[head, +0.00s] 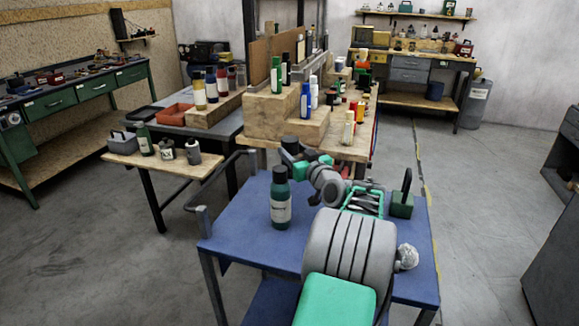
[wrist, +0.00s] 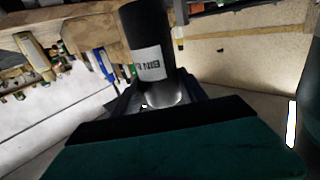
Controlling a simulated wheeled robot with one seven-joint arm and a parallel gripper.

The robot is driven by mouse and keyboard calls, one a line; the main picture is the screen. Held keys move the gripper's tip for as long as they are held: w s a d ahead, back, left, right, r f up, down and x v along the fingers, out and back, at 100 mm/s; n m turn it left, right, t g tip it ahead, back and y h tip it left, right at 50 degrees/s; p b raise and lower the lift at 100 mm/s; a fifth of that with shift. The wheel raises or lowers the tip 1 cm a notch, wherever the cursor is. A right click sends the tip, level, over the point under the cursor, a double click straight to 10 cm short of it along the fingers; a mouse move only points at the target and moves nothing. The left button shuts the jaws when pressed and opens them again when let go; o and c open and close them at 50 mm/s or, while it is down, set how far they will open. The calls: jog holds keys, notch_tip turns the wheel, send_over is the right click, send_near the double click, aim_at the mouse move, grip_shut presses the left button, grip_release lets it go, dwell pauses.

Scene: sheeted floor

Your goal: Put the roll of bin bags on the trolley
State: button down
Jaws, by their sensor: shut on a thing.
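The roll of bin bags (wrist: 150,50) is a dark cylinder with a white label, part of whose lettering reads "BIN", in the wrist view. My gripper (wrist: 152,103) is shut on it. In the head view my gripper (head: 303,162) is over the far left part of the blue trolley (head: 245,240), with the dark roll (head: 290,144) at its tip. The roll is apart from the trolley top as far as I can tell. My arm hides part of the trolley.
A green bottle (head: 281,205) stands on the trolley, just in front of my gripper. A green open-topped crate (head: 362,200) and a dark green block with an upright handle (head: 401,203) are at its right. The workbench with wooden steps (head: 285,118) is close behind.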

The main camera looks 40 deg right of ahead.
jog(key=shift+w+d+f, duration=0.15)
jog(key=shift+w+f, duration=0.7)
jog(key=shift+f, duration=0.05)
jog(key=f, duration=0.1)
jog(key=w+f, duration=0.1)
jog(key=f, duration=0.1)
jog(key=shift+f, duration=0.25)
jog(key=shift+s+f, duration=0.1)
jog(key=shift+f, duration=0.3)
jog(key=c, duration=0.6)
grip_release()
jog(key=shift+r+p, duration=0.2)
jog(key=shift+p, duration=0.15)
jog(key=b+v, duration=0.1)
jog(key=v, duration=1)
jog(key=shift+d+f, duration=0.1)
jog(key=shift+f, duration=0.05)
jog(key=shift+s, duration=0.5)
